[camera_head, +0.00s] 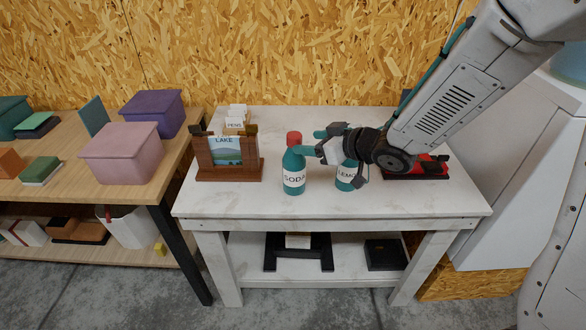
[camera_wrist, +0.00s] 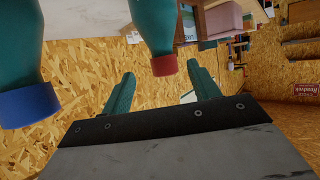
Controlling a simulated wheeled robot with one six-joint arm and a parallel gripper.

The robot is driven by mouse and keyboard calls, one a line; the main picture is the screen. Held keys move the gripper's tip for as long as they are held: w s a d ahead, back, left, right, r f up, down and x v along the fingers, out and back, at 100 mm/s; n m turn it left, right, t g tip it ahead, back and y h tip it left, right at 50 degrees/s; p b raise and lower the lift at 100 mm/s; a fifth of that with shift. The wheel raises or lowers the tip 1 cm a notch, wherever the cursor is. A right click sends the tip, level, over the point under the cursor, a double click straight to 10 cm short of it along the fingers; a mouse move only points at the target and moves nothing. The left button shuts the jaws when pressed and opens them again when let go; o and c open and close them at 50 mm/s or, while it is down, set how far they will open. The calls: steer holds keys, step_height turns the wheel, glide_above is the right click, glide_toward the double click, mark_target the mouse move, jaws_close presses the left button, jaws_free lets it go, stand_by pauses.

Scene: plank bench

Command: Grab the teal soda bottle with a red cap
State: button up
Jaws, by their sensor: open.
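The teal soda bottle with a red cap (camera_head: 293,179) stands upright on the white bench, its SODA label facing the head camera. In the wrist view the same bottle (camera_wrist: 153,25) appears upside down, its red cap just beyond and between the finger directions. My gripper (camera_head: 312,142) is open, its teal fingers pointing left toward the bottle's upper part. In the wrist view my gripper (camera_wrist: 163,88) shows nothing held between the fingers. I cannot tell whether a finger touches the bottle.
A second teal bottle (camera_head: 345,184), labelled LEMO, stands right of the soda bottle, partly hidden by my gripper; its blue cap (camera_wrist: 28,104) shows in the wrist view. A wooden LAKE picture frame (camera_head: 230,172) stands left. A red and black object (camera_head: 430,168) lies right. The bench front is clear.

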mark_target(289, 140)
steer(key=shift+w+a+f, duration=0.15)
steer(key=shift+a+f, duration=0.1)
steer(key=shift+a, duration=0.2)
steer(key=x, duration=0.7)
steer(key=shift+r, duration=0.1)
jaws_close()
steer(key=shift+r, duration=0.15)
